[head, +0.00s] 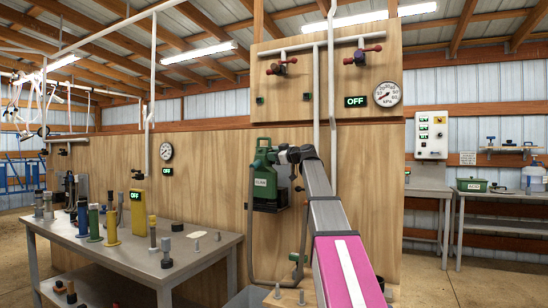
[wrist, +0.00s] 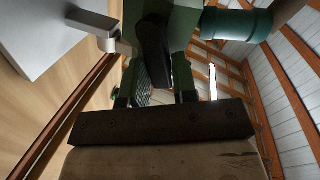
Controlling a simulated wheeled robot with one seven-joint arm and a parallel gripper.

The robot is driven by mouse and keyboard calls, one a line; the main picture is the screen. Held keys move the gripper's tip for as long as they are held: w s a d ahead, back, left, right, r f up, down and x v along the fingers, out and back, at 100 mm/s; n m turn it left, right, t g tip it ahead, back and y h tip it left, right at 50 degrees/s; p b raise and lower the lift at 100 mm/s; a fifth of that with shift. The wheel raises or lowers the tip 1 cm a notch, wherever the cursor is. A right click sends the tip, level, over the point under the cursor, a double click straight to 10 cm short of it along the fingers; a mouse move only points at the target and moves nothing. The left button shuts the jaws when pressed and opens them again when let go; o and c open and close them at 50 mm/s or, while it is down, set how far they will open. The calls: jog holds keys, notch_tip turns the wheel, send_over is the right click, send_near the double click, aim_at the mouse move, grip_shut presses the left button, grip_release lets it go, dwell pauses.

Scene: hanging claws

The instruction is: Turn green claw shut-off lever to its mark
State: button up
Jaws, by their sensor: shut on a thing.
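The green claw (head: 264,168) hangs on the wooden panel left of my arm, with a small label on its front. In the wrist view its green body (wrist: 185,28) fills the top middle. A dark lever (wrist: 155,50) runs down from it between my fingers. My gripper (head: 288,154) is at the claw's right side, and in the wrist view (wrist: 155,97) it is shut on this lever. The contact itself is dark and partly hidden. I cannot make out the lever's mark in either view.
A grey bench (head: 150,258) with several upright tools stands at the left. Above the claw, a wooden board carries red-handled valves, an OFF display (head: 356,101) and a gauge (head: 387,94). A vertical pipe runs down behind my arm. Open floor lies at the right.

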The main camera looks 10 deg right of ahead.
jog(key=shift+w+d+r+m+g, duration=0.1)
jog(key=shift+w+d+m+g, duration=0.1)
jog(key=shift+m, duration=0.5)
jog(key=shift+w+d+r+m+g, duration=0.15)
jog(key=shift+w+m+g, duration=0.1)
jog(key=shift+m, duration=0.45)
jog(key=shift+w+d+m+g, duration=0.15)
jog(key=shift+w+m, duration=0.05)
jog(key=shift+m, duration=0.5)
jog(key=o, duration=0.9)
jog(key=shift+s+d, duration=0.1)
jog(key=v, duration=1)
jog(key=shift+s, duration=0.25)
jog(key=shift+d+r, duration=0.1)
jog(key=shift+s, duration=0.1)
